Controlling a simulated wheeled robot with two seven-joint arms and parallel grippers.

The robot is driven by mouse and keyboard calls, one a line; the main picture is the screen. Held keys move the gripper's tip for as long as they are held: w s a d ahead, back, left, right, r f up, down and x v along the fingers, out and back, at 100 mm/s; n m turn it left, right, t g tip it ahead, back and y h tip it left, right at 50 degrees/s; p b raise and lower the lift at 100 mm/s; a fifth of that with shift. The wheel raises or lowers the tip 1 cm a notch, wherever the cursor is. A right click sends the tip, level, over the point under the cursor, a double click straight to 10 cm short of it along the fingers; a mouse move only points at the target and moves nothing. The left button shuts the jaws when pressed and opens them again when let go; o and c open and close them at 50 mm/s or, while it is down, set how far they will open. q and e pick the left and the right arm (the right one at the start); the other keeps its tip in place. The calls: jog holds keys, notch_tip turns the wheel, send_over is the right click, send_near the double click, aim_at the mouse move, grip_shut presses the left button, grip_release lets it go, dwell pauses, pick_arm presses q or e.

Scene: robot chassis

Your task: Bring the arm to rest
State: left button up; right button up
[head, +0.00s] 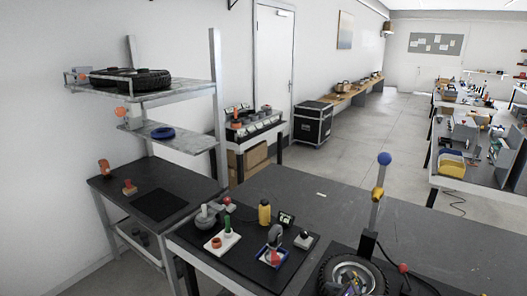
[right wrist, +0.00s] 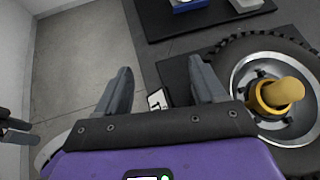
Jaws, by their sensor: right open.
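My right gripper (right wrist: 160,88) is open in the right wrist view, its two dark fingers wide apart with nothing held between them. The right finger overlaps the dark mat edge beside a wheel (right wrist: 232,75) with a yellow hub piece (right wrist: 280,93). A dark two-pronged part (right wrist: 15,130) at the left edge may be my left gripper; its state is unclear.
The wheel (head: 327,272) lies on the dark workbench (head: 420,235) near a lever post with a blue ball (head: 384,158). Small parts stand on a black mat (head: 190,233) to the left. A metal shelf (head: 185,92) is at left. Open floor (right wrist: 80,60) lies beside the bench.

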jog(key=s+a+f+n+g+h, duration=0.1)
jog(key=s+a+f+n+g, duration=0.2)
jog(key=s+f+n, duration=0.6)
jog(key=s+a+f+n+g+h, duration=0.25)
jog(key=s+f+n, duration=0.35)
jog(key=s, duration=0.5)
jog(key=s+a+f+n+g, duration=0.35)
jog(key=s+f+n, duration=0.4)
jog(key=s, duration=0.25)
pick_arm(q)
notch_tip(320, 180, down, 7)
jog(key=b, duration=0.7)
jog(key=shift+f, duration=0.2)
pick_arm(e)
notch_tip(320, 180, down, 7)
jog(key=n, duration=0.1)
jog(key=shift+s+a+t, duration=0.15)
jog(key=shift+a+t, duration=0.15)
jog(key=shift+a, duration=0.1)
